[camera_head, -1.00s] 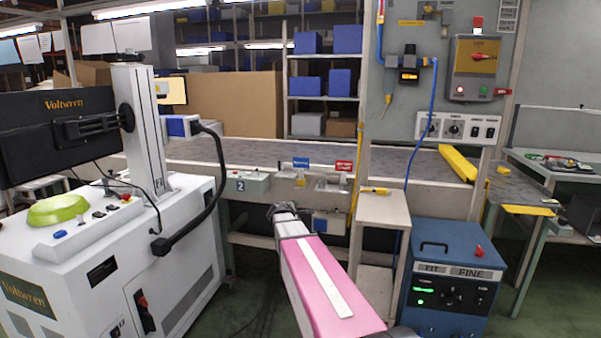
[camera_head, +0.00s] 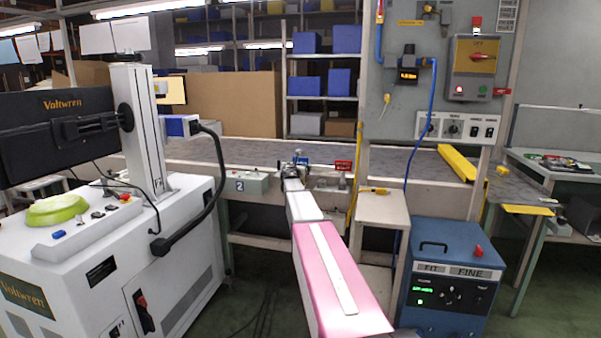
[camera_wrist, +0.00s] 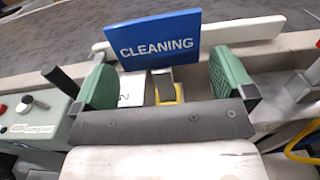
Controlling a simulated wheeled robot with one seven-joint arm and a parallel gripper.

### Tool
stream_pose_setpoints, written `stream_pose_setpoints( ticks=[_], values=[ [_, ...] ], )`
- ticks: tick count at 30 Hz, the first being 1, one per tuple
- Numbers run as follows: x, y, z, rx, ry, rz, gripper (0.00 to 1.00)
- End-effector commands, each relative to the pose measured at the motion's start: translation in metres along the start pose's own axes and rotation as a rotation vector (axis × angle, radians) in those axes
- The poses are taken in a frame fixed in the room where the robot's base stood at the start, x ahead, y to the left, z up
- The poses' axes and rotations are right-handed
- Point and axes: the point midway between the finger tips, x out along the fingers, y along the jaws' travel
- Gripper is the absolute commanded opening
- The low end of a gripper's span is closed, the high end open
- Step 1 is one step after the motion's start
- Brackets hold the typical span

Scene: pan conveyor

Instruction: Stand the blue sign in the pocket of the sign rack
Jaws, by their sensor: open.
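The blue sign (camera_wrist: 155,42), lettered CLEANING, stands upright at the conveyor's front edge in the wrist view. In the head view a small part of the blue sign (camera_head: 301,160) shows just beyond my gripper (camera_head: 291,172). In the wrist view my gripper (camera_wrist: 163,72) is open, with one green pad on each side of the sign's lower part. I cannot tell whether either pad touches it. A yellow piece (camera_wrist: 168,93) with a grey stem sits below the sign. A pale bar (camera_wrist: 243,31) runs behind the sign; I cannot tell which part is the rack pocket.
A red sign (camera_head: 344,165) stands to the right along the conveyor (camera_head: 240,152) edge. A grey control box (camera_head: 247,183) is close on the left. A small stand (camera_head: 382,208) and a blue cabinet (camera_head: 452,265) stand to the right.

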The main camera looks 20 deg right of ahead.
Motion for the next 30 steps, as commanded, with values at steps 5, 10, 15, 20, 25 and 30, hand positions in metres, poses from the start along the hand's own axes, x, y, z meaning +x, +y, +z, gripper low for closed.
stream_pose_setpoints(
  ticks=[5, 10, 15, 20, 25, 30],
  values=[
    [0.011, 0.001, 0.001, 0.001, 0.000, 0.000, 1.00],
    [0.035, 0.003, 0.002, 0.002, 0.000, 0.000, 1.00],
    [0.054, 0.003, 0.002, 0.002, 0.000, 0.000, 1.00],
    [0.054, 0.002, 0.002, 0.002, 0.000, 0.000, 1.00],
    [0.054, 0.002, 0.002, 0.002, 0.000, 0.000, 0.71],
    [0.054, 0.002, 0.002, 0.002, 0.000, 0.000, 0.64]
  ],
)
